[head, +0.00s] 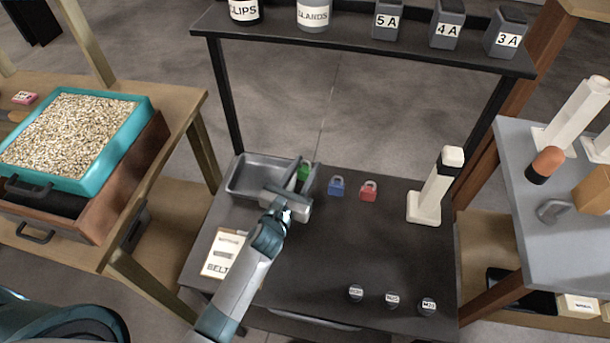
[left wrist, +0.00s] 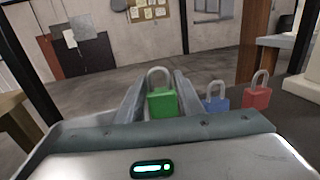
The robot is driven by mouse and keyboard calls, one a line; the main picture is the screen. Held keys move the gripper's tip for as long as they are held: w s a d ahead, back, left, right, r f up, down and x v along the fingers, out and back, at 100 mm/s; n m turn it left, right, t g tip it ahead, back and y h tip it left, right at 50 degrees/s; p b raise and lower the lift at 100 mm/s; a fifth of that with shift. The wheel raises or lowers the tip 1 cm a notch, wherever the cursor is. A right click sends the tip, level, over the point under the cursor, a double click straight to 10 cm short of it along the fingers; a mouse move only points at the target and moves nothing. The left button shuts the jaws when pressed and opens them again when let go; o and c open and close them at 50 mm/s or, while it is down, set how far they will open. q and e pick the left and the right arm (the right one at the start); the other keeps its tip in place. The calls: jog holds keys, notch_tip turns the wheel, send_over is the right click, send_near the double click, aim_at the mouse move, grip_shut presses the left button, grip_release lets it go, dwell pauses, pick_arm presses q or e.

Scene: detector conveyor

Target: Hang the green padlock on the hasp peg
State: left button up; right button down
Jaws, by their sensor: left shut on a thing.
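The green padlock (head: 304,171) is between the fingers of my left gripper (head: 301,178), at the back of the black table. In the left wrist view the green padlock (left wrist: 163,102) stands upright, shackle up, with a finger on each side; my left gripper (left wrist: 160,98) is shut on it. I cannot tell if the padlock touches the table. A white post (head: 435,190) with a black band near its top stands on a square base at the table's right; I cannot make out a peg on it. My right gripper is not in view.
A blue padlock (head: 337,185) and a red padlock (head: 369,191) stand just right of my left gripper. A grey metal tray (head: 240,178) lies to its left. A label card (head: 222,254) and several round labelled discs (head: 392,299) lie nearer the front. The table's middle is clear.

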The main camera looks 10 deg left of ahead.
aim_at(304, 179)
pick_arm(q)
jog(key=shift+f+p, duration=0.4)
jog(key=shift+f, duration=1.4)
jog(key=shift+f, duration=0.1)
jog(key=o, duration=1.2)
